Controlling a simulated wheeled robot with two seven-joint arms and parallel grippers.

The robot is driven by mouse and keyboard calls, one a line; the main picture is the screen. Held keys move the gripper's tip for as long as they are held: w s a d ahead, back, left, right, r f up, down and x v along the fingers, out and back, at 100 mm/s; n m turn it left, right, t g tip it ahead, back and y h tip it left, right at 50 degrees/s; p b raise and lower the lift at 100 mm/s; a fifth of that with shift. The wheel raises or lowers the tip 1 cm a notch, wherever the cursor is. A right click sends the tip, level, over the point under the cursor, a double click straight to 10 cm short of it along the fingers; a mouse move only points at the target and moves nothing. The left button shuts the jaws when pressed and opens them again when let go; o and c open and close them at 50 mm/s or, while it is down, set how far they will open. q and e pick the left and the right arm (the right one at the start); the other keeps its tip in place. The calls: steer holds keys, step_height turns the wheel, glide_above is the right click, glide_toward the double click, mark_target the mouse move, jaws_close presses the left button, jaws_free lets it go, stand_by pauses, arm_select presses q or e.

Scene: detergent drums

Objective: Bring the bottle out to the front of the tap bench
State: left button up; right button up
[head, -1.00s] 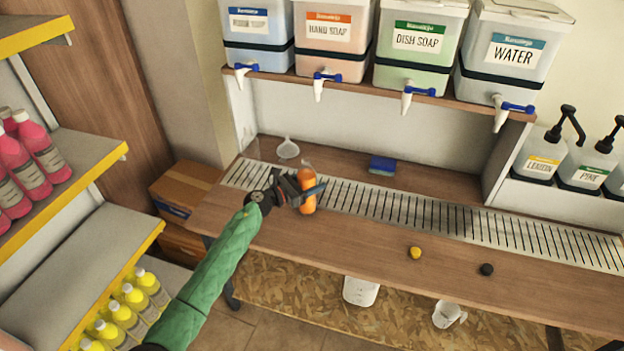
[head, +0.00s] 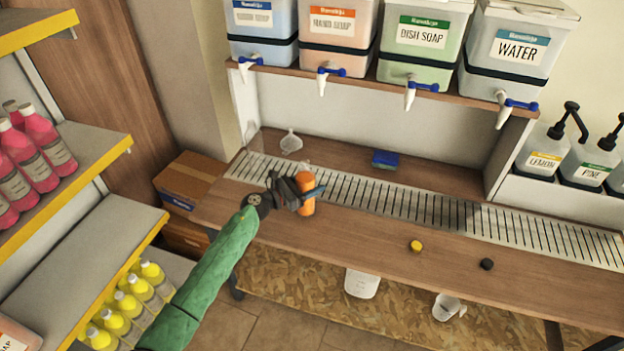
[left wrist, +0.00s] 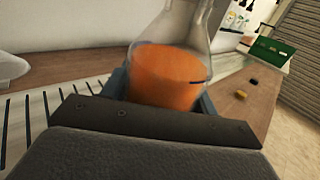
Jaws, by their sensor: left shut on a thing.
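A bottle (head: 306,191) with orange contents stands at the left part of the tap bench (head: 340,241), near the front edge of the slotted drain strip. My left gripper (head: 305,193) is shut on it from the left and front. In the left wrist view the bottle (left wrist: 168,75) is clear above its orange contents and sits between the two fingers; its top is cut off. I cannot tell whether its base touches the bench. My right gripper is not in view.
A yellow cap (head: 416,246) and a black cap (head: 487,264) lie on the front bench wood. A funnel (head: 291,142) and a blue sponge (head: 385,159) are at the back. Taps of several drums overhang the drain strip (head: 400,202). Shelves stand at the left.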

mark_target(307, 190)
arm_select(q)
steer(key=shift+s+a+r, duration=0.1)
steer(key=shift+s+a, duration=0.15)
steer(key=shift+s, duration=0.5)
steer(key=shift+s+a, duration=0.25)
steer(key=shift+s, duration=0.5)
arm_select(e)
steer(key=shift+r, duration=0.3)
arm_select(q)
steer(key=o, duration=1.5)
steer(key=shift+f, duration=0.25)
